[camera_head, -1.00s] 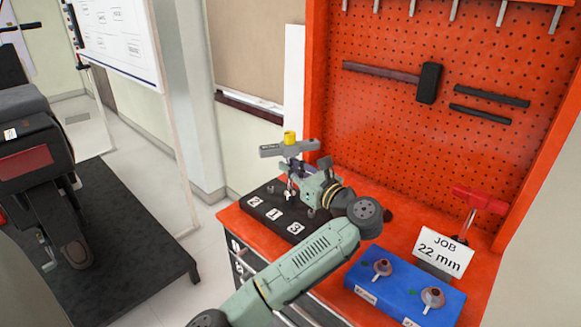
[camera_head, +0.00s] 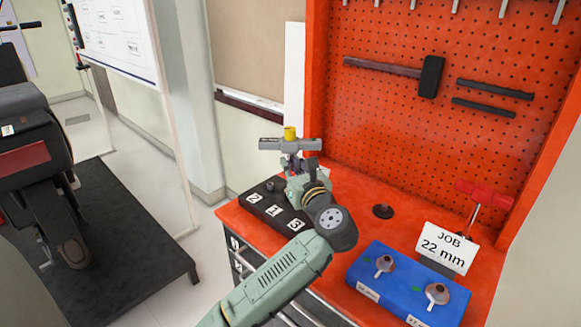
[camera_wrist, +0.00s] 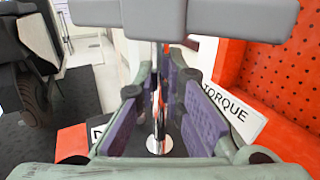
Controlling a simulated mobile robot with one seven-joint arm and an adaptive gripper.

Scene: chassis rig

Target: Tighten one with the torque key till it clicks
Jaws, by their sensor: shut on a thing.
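The torque key (camera_head: 290,144) has a grey T-shaped handle with a yellow cap and stands about upright over the dark numbered block (camera_head: 262,212). My gripper (camera_head: 299,172) is shut on the key below its handle. In the wrist view the grey handle (camera_wrist: 155,18) crosses the top, and the thin shiny shaft runs down between my purple-padded fingers (camera_wrist: 158,105). The shaft points down at a round metal piece (camera_wrist: 157,146); I cannot tell how fully it is seated. The block shows labels 2, 1 and 3; my gripper and wrist hide part of it.
A red-handled T-key (camera_head: 483,194) stands at the back right, behind a "JOB 22 mm" card (camera_head: 445,247). A blue block (camera_head: 400,290) holds two brown-and-grey parts. A dark round piece (camera_head: 383,211) sits on the red bench. A TORQUE label (camera_wrist: 228,103) is right of my fingers.

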